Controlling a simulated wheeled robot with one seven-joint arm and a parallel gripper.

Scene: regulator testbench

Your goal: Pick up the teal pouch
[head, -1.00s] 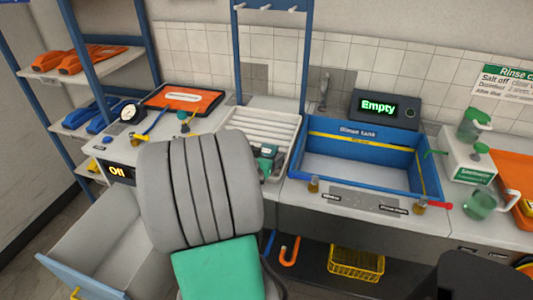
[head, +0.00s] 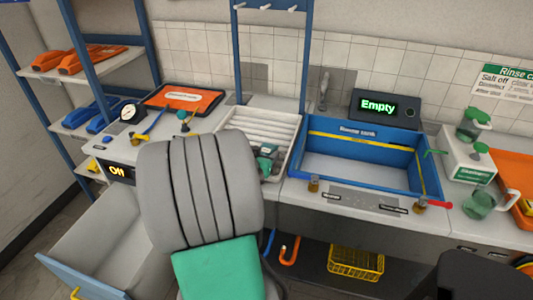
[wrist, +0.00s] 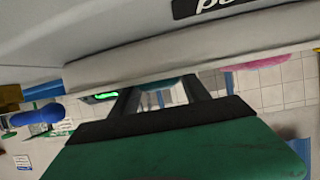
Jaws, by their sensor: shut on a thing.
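In the wrist view, the dark fingers of my gripper (wrist: 163,92) reach away from its green and black body. A small strip of teal, the teal pouch (wrist: 168,83), shows between the fingertips. My gripper is shut on it. Most of the pouch is hidden behind a pale grey edge across the upper part of that view.
An open drawer (head: 115,235) juts out at the lower left. The blue-walled rinse tank (head: 365,187) lies right of a white ribbed tray (head: 287,128). A display reading "Empty" (head: 385,108) stands behind the tank. A shelf rack (head: 85,70) stands left; a yellow basket (head: 356,263) sits below.

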